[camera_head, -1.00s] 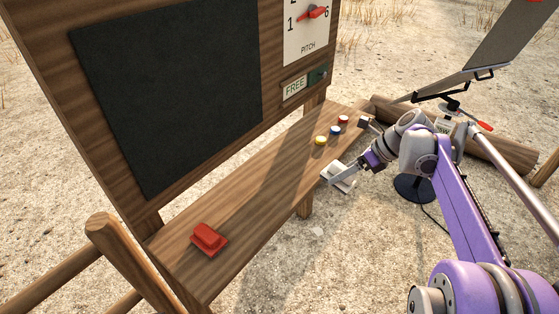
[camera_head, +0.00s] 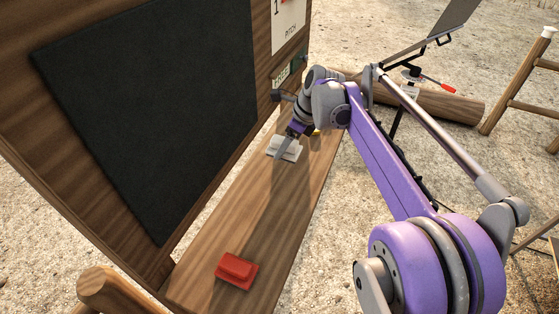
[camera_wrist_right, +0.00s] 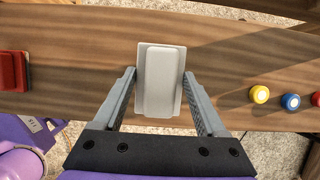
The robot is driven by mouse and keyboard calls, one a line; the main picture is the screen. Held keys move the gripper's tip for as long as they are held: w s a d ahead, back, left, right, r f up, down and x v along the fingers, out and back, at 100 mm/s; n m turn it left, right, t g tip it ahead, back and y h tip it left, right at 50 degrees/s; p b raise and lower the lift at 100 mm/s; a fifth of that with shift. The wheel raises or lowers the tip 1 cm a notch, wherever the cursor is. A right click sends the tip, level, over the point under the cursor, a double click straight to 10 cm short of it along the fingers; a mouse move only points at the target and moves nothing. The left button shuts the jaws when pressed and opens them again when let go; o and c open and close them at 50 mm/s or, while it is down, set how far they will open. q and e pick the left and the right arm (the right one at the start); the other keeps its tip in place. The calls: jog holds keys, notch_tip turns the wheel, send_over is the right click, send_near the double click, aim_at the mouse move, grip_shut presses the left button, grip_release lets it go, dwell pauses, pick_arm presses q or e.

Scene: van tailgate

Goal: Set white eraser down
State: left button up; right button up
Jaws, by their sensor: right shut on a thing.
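The white eraser (camera_head: 284,150) is over the far part of the wooden ledge below the blackboard. It also shows in the right wrist view (camera_wrist_right: 160,80), upright in the picture between my fingers. My right gripper (camera_head: 278,152) is shut on it, with one fingertip at each long side, as the right wrist view (camera_wrist_right: 159,76) shows. I cannot tell whether the eraser's underside touches the ledge (camera_head: 245,215). My left gripper is in neither view.
A red eraser-like block (camera_head: 236,270) lies on the near part of the ledge. The blackboard (camera_head: 150,110) rises behind the ledge. The wood between the red block and white eraser is clear.

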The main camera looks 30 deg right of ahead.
aim_at(298, 152)
notch_tip(298, 152, down, 6)
jog(key=shift+s+d+r, duration=0.1)
jog(key=shift+d+r, duration=0.05)
jog(key=shift+r, duration=0.1)
jog(key=shift+f, duration=2.2)
jog(key=o, duration=1.1)
jog(key=shift+o, duration=0.2)
jog(key=v, duration=1.2)
